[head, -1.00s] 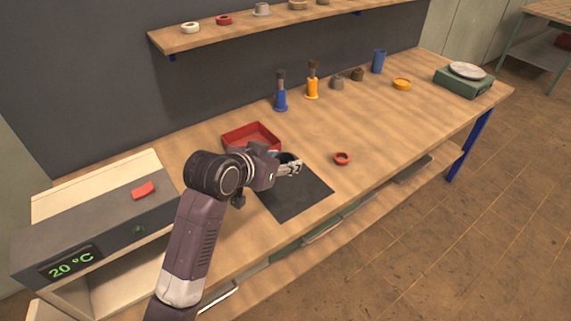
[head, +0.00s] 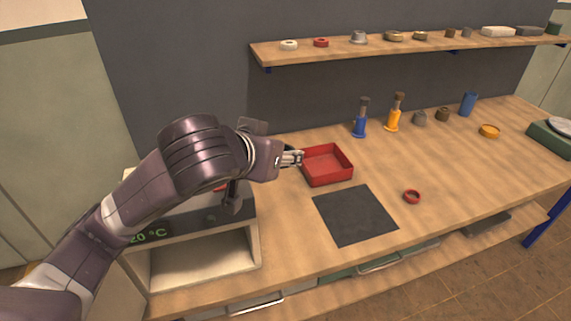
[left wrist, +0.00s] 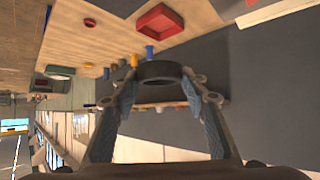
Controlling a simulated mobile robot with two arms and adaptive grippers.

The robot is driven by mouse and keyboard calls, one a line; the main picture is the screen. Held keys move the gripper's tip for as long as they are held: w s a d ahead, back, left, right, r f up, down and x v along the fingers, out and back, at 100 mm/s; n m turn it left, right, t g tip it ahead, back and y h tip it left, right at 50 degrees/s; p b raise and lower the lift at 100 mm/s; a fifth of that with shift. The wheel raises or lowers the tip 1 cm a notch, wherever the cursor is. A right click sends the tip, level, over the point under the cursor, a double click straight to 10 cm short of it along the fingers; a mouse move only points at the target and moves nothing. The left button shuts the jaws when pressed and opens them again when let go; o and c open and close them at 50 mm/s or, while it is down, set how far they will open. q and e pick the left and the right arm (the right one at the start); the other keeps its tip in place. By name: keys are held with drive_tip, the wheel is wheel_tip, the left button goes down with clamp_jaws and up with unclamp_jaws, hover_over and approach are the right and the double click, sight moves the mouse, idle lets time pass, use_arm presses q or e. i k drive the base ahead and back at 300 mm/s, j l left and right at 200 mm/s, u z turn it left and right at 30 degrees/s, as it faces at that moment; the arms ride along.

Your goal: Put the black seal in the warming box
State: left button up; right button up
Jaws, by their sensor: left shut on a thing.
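My left gripper (head: 294,158) is shut and raised above the bench, at the left side of the red tray in the head view. In the left wrist view, the black seal (left wrist: 160,71), a dark ring, sits between its two fingertips. In the head view the seal is not clearly visible. The warming box (head: 250,241) stands at the left end of the bench, with a green 20 °C display and an open front; the visible part of its inside is empty. My left arm hides much of its top. My right gripper is not in view.
A red tray (head: 329,181) and a black mat (head: 355,215) lie right of the box, with a red ring (head: 412,197) beyond. Blue (head: 360,119) and orange (head: 394,113) upright tools stand behind. A shelf (head: 400,49) with small parts runs along the wall.

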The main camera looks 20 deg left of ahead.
sight(209, 246)
drive_tip(key=i+l, duration=0.1)
drive_tip(key=l, duration=0.3)
drive_tip(key=i+l, duration=0.15)
drive_tip(key=l, duration=0.25)
drive_tip(key=i+l, duration=0.1)
drive_tip(key=l, duration=0.3)
drive_tip(key=i+l, duration=0.1)
drive_tip(key=l, duration=0.3)
drive_tip(key=l+u, duration=0.1)
drive_tip(key=u, duration=0.3)
drive_tip(key=l+u, duration=0.15)
drive_tip(key=u, duration=0.2)
drive_tip(key=l+u, duration=0.15)
drive_tip(key=u, duration=0.25)
drive_tip(key=l+u, duration=0.15)
drive_tip(key=u, duration=0.25)
drive_tip(key=i+u, duration=0.1)
drive_tip(key=u, duration=0.2)
drive_tip(key=i, duration=0.45)
